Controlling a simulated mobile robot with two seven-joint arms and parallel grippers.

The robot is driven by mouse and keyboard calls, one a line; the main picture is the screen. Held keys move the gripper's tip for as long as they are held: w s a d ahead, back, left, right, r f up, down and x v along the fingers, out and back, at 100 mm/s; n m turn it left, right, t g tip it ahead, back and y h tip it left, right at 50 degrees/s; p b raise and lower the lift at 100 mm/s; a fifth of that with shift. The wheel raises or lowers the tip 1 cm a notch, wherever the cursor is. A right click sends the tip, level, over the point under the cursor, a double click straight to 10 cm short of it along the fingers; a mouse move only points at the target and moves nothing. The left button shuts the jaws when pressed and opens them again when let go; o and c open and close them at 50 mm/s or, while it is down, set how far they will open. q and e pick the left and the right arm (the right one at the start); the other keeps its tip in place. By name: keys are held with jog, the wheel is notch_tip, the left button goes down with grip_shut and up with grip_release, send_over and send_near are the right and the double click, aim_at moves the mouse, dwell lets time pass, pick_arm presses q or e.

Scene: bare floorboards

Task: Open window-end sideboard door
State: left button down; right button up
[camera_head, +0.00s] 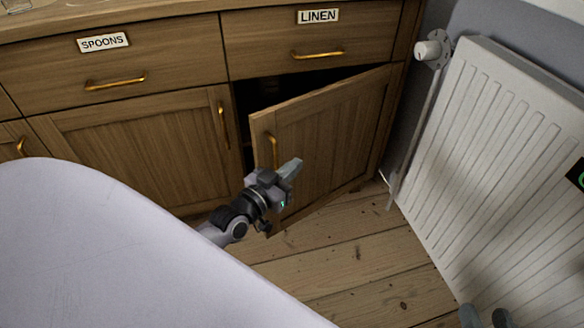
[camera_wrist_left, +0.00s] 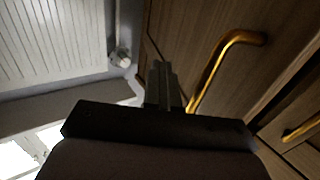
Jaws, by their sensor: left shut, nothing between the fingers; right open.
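The sideboard door under the LINEN drawer, nearest the radiator, is the door (camera_head: 335,135) standing partly open. It is hinged at its right side, with a dark gap along its top and left edge. Its brass handle (camera_head: 272,148) is near its free left edge and also shows in the left wrist view (camera_wrist_left: 215,65). My left gripper (camera_head: 291,169) is shut and empty in front of the door, just right of and below the handle. In the left wrist view its fingers (camera_wrist_left: 160,85) are together beside the handle, not around it. My right gripper (camera_head: 487,317) is open at the bottom edge, its fingertips apart.
A white radiator (camera_head: 500,160) with a valve (camera_head: 432,48) stands close on the right. The neighbouring door (camera_head: 150,145) is shut, as are the SPOONS drawer (camera_head: 150,60) and LINEN drawer (camera_head: 312,38). Bare floorboards (camera_head: 350,260) lie free before the open door.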

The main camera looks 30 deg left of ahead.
pick_arm(q)
jog(key=c, duration=1.9)
grip_release()
jog(key=o, duration=0.4)
jog(key=shift+o, duration=0.2)
jog(key=s+p, duration=0.2)
jog(key=s, duration=0.5)
jog(key=shift+a+p, duration=0.35)
pick_arm(e)
jog(key=shift+w+a+m+g+y, duration=0.3)
jog(key=shift+a+m+g, duration=0.25)
jog(key=shift+a, duration=0.3)
